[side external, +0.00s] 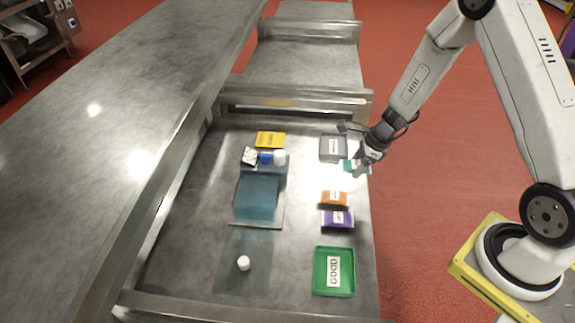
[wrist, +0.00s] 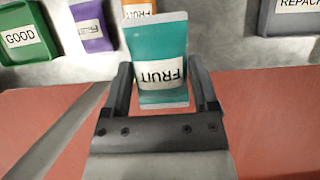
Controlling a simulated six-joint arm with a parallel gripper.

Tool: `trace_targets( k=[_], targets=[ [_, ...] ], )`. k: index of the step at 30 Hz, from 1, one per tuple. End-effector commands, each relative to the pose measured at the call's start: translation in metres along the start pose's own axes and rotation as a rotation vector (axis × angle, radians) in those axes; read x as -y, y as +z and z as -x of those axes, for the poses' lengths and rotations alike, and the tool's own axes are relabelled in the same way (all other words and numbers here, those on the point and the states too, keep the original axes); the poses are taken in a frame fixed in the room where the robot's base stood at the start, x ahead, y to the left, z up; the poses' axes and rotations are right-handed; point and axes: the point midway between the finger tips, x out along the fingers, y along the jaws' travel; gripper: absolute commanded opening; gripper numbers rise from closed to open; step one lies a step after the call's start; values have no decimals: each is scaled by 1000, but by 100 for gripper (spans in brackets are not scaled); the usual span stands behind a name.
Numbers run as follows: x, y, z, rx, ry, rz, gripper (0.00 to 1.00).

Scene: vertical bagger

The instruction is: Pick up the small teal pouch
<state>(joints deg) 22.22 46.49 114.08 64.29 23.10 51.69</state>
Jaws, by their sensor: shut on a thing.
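The small teal pouch (wrist: 158,45) carries a white label reading FRUIT, seen upside down in the wrist view. My gripper (wrist: 165,88) is shut on it, with one finger on each side of the pouch. In the side external view the teal pouch (side external: 349,165) shows only as a small patch beside my gripper (side external: 358,168). They are near the right edge of the metal table, just below the grey tray. I cannot tell whether the pouch touches the table.
A grey tray (side external: 333,148), an orange pouch (side external: 335,198), a purple pouch (side external: 338,219) and a green GOOD tray (side external: 321,271) line the table's right side. A blue machine (side external: 257,197) stands mid-table. A white cylinder (side external: 243,263) and a yellow sign (side external: 270,139) are nearby.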

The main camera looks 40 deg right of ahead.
Motion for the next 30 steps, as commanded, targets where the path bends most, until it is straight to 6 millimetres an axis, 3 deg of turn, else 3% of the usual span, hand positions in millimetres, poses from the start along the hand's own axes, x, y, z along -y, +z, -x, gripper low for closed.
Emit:
trace_targets(
  k=[6, 15, 30],
  targets=[
    [-26, -10, 21, 1, -1, 0, 9],
    [-49, -20, 37, 1, 0, 1, 9],
    [-54, -22, 41, 1, 0, 1, 9]
  ],
)
